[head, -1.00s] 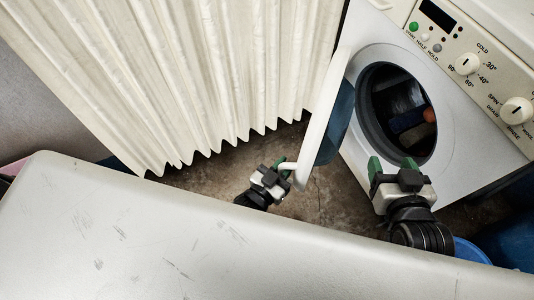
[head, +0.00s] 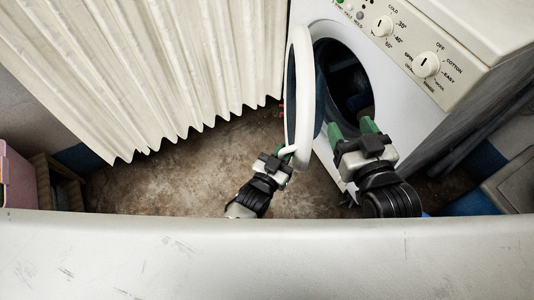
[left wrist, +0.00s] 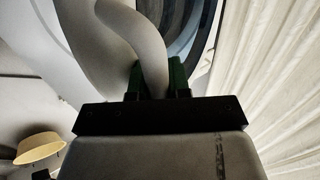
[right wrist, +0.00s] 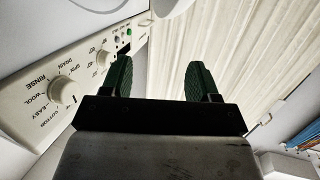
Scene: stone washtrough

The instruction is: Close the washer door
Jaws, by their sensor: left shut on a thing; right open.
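The white washer (head: 400,95) stands at the upper right in the head view. Its round door (head: 299,90) is partly open, hinged out to the left of the dark drum opening (head: 345,75). My left gripper (head: 282,152) is shut on the door's curved white handle (head: 288,150). The handle (left wrist: 150,45) also passes between the green fingers in the left wrist view. My right gripper (head: 352,130) is open and empty, with its green fingers in front of the lower part of the drum opening. Something dark blue inside the drum is mostly hidden.
A cream pleated curtain (head: 150,70) hangs at the left. The concrete floor (head: 200,170) between curtain and washer is clear. A pink box (head: 17,180) stands at the far left. The control panel (head: 410,45) tops the washer's front. A blue thing (head: 475,200) lies at the lower right.

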